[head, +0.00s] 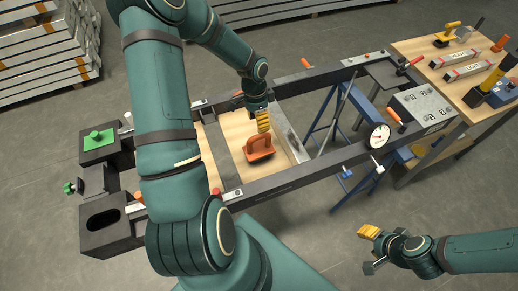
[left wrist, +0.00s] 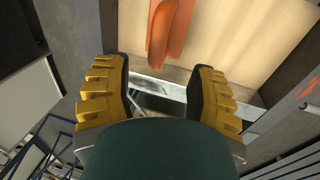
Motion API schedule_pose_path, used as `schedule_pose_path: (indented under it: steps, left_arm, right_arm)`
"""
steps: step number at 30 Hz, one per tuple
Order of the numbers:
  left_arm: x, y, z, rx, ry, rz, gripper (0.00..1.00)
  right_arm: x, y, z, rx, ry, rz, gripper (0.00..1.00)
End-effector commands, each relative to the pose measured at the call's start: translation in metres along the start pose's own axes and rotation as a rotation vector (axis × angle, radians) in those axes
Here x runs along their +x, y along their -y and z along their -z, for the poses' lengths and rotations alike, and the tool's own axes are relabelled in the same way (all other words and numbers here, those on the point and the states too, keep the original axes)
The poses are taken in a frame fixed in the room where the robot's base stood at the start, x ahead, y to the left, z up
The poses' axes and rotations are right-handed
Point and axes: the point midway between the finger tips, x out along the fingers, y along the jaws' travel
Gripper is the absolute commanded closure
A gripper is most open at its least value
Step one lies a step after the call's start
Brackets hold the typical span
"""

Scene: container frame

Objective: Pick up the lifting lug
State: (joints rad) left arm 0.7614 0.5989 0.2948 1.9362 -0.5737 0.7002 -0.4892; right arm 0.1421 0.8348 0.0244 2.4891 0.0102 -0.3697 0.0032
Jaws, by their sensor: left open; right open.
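The lifting lug, an orange piece with a raised loop (head: 260,148), sits on the light wooden board inside the dark frame in the head view. In the left wrist view the orange loop (left wrist: 162,38) shows at the top centre, partly cut off by the picture edge. My left gripper (head: 263,124) is just above and behind the lug; its yellow fingers (left wrist: 160,68) are spread and empty, with the loop ahead of the gap between them. My right gripper (head: 370,238) is open and empty, low at the right, clear of the frame.
The dark frame (head: 290,178) surrounds the board (head: 222,150). A round gauge (head: 377,136) stands on its near rail. A wooden bench (head: 445,75) with tools is at the right. A green block (head: 99,138) lies on the frame's left end. Metal stacks (head: 40,45) stand behind.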

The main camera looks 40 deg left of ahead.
Motion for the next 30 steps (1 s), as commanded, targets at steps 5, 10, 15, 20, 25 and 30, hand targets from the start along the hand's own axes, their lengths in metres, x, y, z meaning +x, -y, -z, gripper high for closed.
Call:
schedule_pose_path:
  steps: [5, 10, 15, 20, 25, 30]
  left_arm:
    - [0.016, -0.001, 0.000, 0.001, -0.001, -0.001, 0.43]
    - [0.030, -0.002, -0.002, 0.002, 0.000, -0.002, 0.43]
    - [0.055, -0.004, -0.005, 0.001, -0.001, -0.003, 0.43]
    - [0.068, -0.003, -0.005, 0.001, -0.001, -0.001, 0.43]
    - [0.069, -0.003, -0.005, 0.000, -0.002, 0.000, 0.43]
    - [0.069, -0.003, -0.005, 0.000, -0.002, 0.000, 0.72]
  right_arm:
    - [0.002, -0.001, 0.000, 0.000, 0.000, -0.001, 0.53]
    - [0.002, -0.001, 0.000, 0.000, 0.000, -0.001, 0.53]
    - [0.004, -0.001, 0.000, 0.000, 0.000, -0.001, 0.53]
    - [0.005, -0.002, -0.001, 0.000, 0.000, -0.001, 0.53]
    - [0.005, -0.002, -0.001, 0.000, 0.000, -0.001, 0.53]
    - [0.005, -0.002, -0.001, 0.000, 0.000, -0.001, 0.53]
